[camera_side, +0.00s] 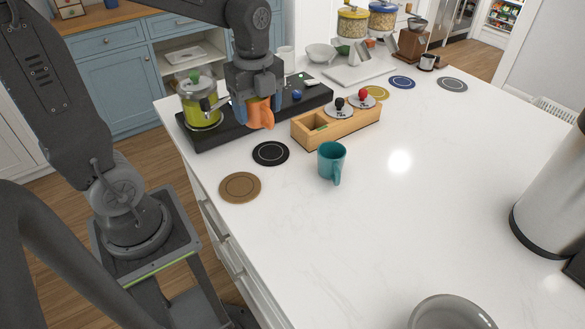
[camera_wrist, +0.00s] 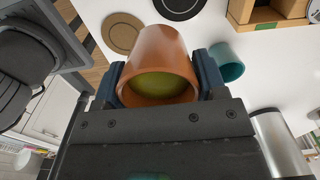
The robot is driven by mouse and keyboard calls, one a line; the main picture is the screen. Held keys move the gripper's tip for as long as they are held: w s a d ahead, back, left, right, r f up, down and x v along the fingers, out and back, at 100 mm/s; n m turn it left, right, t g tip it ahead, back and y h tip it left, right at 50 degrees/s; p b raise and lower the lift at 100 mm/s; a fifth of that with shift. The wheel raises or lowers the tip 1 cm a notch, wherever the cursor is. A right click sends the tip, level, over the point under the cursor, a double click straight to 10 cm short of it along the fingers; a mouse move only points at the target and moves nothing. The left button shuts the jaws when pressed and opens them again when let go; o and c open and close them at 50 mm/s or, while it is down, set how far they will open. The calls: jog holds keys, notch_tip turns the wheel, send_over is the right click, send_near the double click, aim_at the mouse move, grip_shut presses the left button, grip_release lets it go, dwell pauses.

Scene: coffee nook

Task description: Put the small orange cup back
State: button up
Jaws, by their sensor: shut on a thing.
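The small orange cup (camera_side: 261,115) is between the blue fingertips of my gripper (camera_side: 258,103), which is shut on it. In the side view it hangs in front of the long black tray (camera_side: 220,134); its exact height is unclear. In the wrist view the orange cup (camera_wrist: 165,48) fills the space between the fingertips of my gripper (camera_wrist: 160,78). Its mouth faces the wrist camera and a yellow-green surface shows inside. A black round coaster (camera_side: 270,153) and a brown round coaster (camera_side: 239,187) lie bare on the white counter.
A green-filled glass pot (camera_side: 202,104) stands on the tray, left of my gripper. A wooden box (camera_side: 349,126) with two knobbed tools is to the right. A teal mug (camera_side: 331,160) stands near the black coaster. Yellow (camera_side: 376,93), blue (camera_side: 402,82) and grey (camera_side: 452,84) coasters lie farther back.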

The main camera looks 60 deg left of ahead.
jog(key=d+f, duration=0.2)
jog(key=d, duration=0.1)
jog(key=w+d+f, duration=0.1)
jog(key=d+f, duration=0.1)
jog(key=d, duration=0.2)
jog(key=w+d+f, duration=0.1)
jog(key=d+f, duration=0.1)
jog(key=d, duration=0.2)
jog(key=shift+w+f, duration=0.2)
jog(key=shift+f, duration=0.15)
jog(key=shift+d+f, duration=0.2)
jog(key=shift+f, duration=1.9)
jog(key=shift+f, duration=0.1)
jog(key=o, duration=0.9)
jog(key=shift+c, duration=0.2)
